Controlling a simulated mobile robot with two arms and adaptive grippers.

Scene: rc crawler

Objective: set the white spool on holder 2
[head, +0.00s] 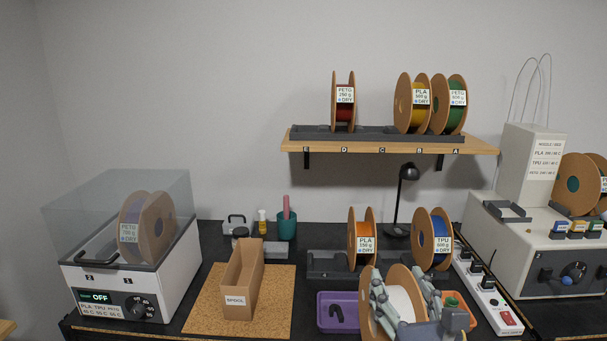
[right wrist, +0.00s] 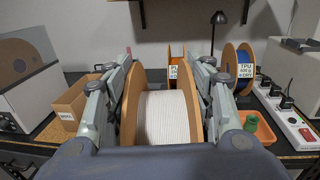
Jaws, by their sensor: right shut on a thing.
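The white spool (head: 398,303), with brown flanges and white filament, is held upright in my right gripper (head: 405,290) above the front of the bench. In the right wrist view the white spool (right wrist: 162,117) sits between the two fingers, which press on its outer flanges. An empty dark holder (head: 508,211) stands on the white machine at the right; I cannot read a number on it. The dryer (head: 130,300) at the left has small tags on its front, one looking like a 2, and a spool (head: 147,228) under its clear lid. My left gripper is not in view.
An orange PLA spool (head: 362,238) and a blue TPU spool (head: 433,238) stand behind the held spool. A purple tray (head: 326,318), a cardboard SPOOL box (head: 243,280) and a power strip (head: 490,292) surround it. A shelf (head: 290,143) with several spools hangs above.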

